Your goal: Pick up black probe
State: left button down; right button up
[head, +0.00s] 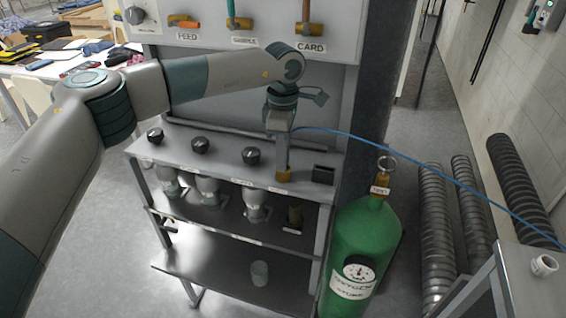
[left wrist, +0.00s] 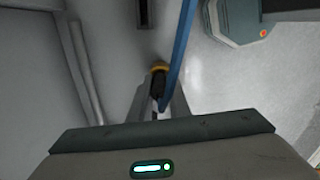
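My left gripper (head: 283,168) reaches down over the grey bench top from above, its fingers close together. In the left wrist view the gripper (left wrist: 160,95) has its narrow grey fingers on either side of the black probe (left wrist: 157,88). A yellow-brass end (left wrist: 159,69) shows at the probe's tip. In the head view the fingers hide most of the probe, and a brass piece (head: 283,176) shows right below them, at the bench top. A blue cable (head: 420,172) leaves the gripper to the right; it crosses the left wrist view (left wrist: 181,55). My right gripper is out of view.
A black open box (head: 323,174) stands just right of the gripper. Black knobs (head: 251,156) line the bench to the left. Glassware stands on the shelf below. A green gas cylinder (head: 362,240) stands at the bench's right. A panel (head: 240,30) with valves rises behind.

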pick_arm(q)
jog(key=shift+r, duration=0.1)
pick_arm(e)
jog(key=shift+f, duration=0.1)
